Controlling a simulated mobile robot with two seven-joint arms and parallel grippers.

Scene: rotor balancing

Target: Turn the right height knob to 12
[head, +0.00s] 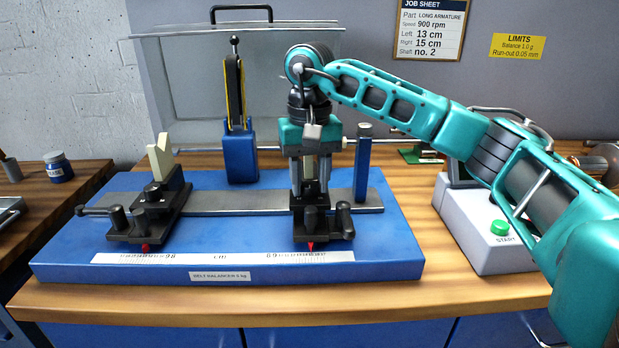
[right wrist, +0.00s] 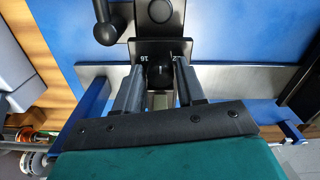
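The right stand (head: 323,228) is a black carriage on the blue balancer's rail, with a red pointer at its foot. My right gripper (head: 310,190) points straight down over it and hides its upper part. In the right wrist view, the right height knob (right wrist: 160,75) is a dark round knob between the two fingers of my right gripper (right wrist: 160,72). The fingers look open, one on each side, with a small gap to the knob. A white "16" shows on the black plate beyond the knob; another mark is partly hidden by the right finger. My left gripper is in neither view.
The left stand (head: 150,215) with a cream V-block (head: 160,157) stands left on the balancer base (head: 380,255). A blue upright with a yellow-edged arm (head: 236,110) stands behind. A grey box with a green START button (head: 499,228) is at right, under my right arm.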

